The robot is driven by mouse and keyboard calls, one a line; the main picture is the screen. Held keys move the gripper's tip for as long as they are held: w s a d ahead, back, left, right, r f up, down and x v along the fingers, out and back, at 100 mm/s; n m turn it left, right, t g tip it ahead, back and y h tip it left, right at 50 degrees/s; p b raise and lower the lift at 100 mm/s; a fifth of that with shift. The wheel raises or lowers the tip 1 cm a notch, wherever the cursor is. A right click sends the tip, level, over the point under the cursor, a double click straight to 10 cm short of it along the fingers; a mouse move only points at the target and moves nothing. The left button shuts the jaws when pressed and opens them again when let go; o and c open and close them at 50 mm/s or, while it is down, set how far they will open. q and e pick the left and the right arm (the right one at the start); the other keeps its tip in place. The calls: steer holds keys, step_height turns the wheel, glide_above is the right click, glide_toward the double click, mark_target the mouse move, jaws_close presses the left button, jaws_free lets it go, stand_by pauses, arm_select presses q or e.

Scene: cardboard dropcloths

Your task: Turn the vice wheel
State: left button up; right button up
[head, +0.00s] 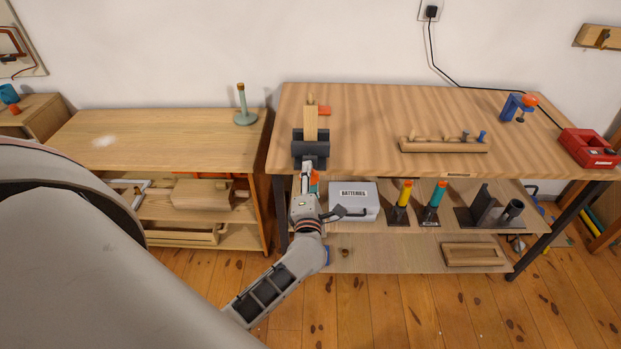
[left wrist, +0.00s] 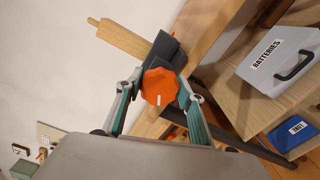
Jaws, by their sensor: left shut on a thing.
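The dark grey vice (head: 311,149) sits at the front left edge of the workbench, with an upright wooden piece (head: 310,122) between its jaws. In the left wrist view the vice (left wrist: 166,50) and the wooden piece (left wrist: 122,38) show behind the orange vice wheel (left wrist: 159,86). The wheel has several flat sides and a small white mark. My left gripper (left wrist: 158,92) has one finger on each side of the wheel and is shut on it. In the head view the gripper (head: 306,180) is just below the vice and mostly hides the wheel. My right gripper is out of view.
A white batteries case (head: 354,201) stands on the shelf close right of my left gripper. The workbench top (head: 370,110) holds a wooden tool rack (head: 443,145) and a red box (head: 588,148). A lower bench (head: 170,135) with a green candlestick-like object (head: 243,105) stands left.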

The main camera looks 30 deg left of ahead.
arm_select(q)
steer(key=n+b, duration=0.1)
steer(key=n, duration=0.3)
steer(key=shift+f, duration=0.1)
steer(key=shift+n+b, duration=0.9)
steer(key=shift+n, duration=1.3)
steer(key=shift+a, duration=0.1)
steer(key=o, duration=1.1)
steer(key=shift+s, duration=0.1)
steer(key=v, duration=1.2)
